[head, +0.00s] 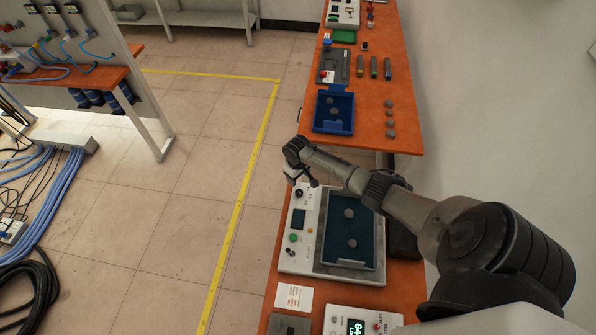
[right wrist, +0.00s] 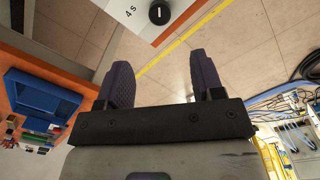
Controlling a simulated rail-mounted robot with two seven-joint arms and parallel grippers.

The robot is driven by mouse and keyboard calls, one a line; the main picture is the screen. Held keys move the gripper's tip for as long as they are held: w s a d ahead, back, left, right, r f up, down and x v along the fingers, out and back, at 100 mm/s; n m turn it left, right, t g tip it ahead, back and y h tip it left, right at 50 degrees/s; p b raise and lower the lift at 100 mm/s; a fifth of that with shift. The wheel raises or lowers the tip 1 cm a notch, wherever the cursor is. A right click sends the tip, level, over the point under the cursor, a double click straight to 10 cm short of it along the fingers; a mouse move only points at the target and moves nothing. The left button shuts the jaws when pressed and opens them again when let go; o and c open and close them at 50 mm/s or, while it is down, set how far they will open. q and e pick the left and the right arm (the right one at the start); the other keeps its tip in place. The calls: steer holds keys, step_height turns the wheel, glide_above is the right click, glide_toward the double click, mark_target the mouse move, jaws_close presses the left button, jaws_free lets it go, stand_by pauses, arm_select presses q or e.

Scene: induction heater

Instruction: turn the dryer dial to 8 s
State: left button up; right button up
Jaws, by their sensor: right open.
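The dryer (head: 301,256) is a white panel on the orange bench with a blue tray set in its right side. Its black dial (head: 299,193) is at the far end of the panel, just below my right gripper (head: 302,177). In the right wrist view the round black dial (right wrist: 158,13) shows at the top edge with a white pointer mark. A "4 s" label is printed to its left; no 8 s mark is visible. The two dark fingers of my right gripper (right wrist: 164,80) are apart and empty, with the dial beyond their tips. My left gripper is not in view.
The blue dryer tray (head: 349,238) holds grey discs. A green button (head: 294,238) and other controls sit on the panel. Farther up the bench are a blue bin (head: 333,111) and more discs. A device with a green display (head: 357,327) stands at the near end.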

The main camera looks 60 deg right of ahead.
steer(key=shift+r, duration=0.9)
